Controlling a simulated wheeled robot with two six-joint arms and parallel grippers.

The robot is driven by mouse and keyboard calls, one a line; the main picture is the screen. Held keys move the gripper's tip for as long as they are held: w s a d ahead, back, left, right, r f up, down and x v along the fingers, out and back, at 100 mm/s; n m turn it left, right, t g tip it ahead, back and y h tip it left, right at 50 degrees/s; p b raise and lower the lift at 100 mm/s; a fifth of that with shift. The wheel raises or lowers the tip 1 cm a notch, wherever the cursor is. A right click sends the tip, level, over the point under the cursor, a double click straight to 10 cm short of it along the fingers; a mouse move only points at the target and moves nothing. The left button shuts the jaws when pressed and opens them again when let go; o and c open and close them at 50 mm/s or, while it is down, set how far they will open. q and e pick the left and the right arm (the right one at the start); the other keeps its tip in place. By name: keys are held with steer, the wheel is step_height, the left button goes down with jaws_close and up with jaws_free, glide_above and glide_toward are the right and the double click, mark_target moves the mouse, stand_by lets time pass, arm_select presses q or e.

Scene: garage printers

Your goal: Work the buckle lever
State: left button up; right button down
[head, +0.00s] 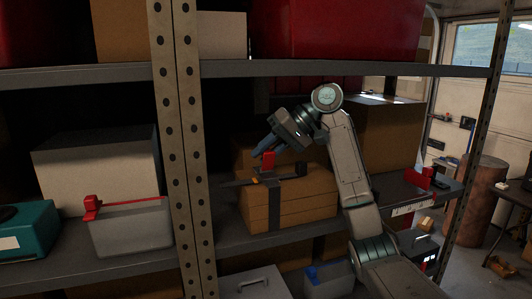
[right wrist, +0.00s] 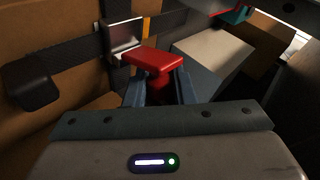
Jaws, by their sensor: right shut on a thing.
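The red buckle lever (head: 267,160) stands up from a dark strap (head: 284,178) on a stack of brown boxes (head: 305,205) on the middle shelf. In the right wrist view the lever (right wrist: 155,60) has a wide red top and a stem that runs down between my blue fingers. A silver buckle plate (right wrist: 124,36) sits on the black strap (right wrist: 70,58) just behind it. My right gripper (head: 264,149) reaches in from the right and is shut on the lever. In the right wrist view the gripper (right wrist: 160,92) partly hides the stem. My left gripper is out of view.
Steel shelf posts (head: 182,130) stand left of the boxes, and an upper shelf (head: 330,68) lies above my arm. A grey bin (head: 130,232) with a red bar is left of the posts. A larger brown box (head: 385,130) stands behind my arm.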

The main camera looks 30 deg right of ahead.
steer(key=c, duration=1.3)
jaws_free()
steer(key=shift+o, duration=0.2)
